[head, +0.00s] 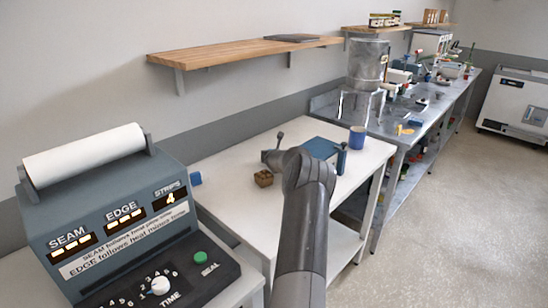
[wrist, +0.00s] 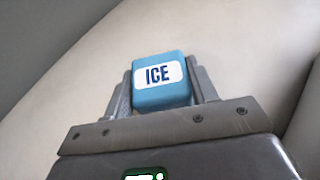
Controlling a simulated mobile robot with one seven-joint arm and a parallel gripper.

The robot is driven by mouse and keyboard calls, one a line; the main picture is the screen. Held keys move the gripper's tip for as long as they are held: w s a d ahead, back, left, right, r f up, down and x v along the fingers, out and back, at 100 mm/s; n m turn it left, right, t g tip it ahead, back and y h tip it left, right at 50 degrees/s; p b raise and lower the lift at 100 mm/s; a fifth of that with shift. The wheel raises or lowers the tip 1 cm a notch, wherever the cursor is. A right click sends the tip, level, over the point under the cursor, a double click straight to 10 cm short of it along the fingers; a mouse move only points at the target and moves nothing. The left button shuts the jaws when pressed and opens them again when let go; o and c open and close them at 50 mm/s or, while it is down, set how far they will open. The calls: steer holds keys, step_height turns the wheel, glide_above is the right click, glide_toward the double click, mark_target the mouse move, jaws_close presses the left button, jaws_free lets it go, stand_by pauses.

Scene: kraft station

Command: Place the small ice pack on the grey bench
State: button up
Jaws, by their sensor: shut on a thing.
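The small ice pack (wrist: 161,84) is a blue block with a white label reading "ICE". In the wrist view my gripper (wrist: 162,92) is shut on it, with a finger at each side. Behind it in that view is only a plain pale surface. In the head view my arm reaches over the white table, and I cannot make out the gripper or the pack behind the arm. The grey bench (head: 413,126) runs along the wall beyond the white table, with many things on it.
The white table (head: 235,160) holds a small brown box (head: 264,179), a blue block (head: 195,179), a blue device (head: 322,150) and a blue mug (head: 357,137). A sealing machine (head: 105,205) stands at front left. A wooden shelf (head: 230,52) hangs above.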

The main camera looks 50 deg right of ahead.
steer(key=shift+c, duration=1)
steer(key=shift+r, duration=0.1)
steer(key=shift+a+r, duration=0.1)
steer(key=shift+r, duration=4.95)
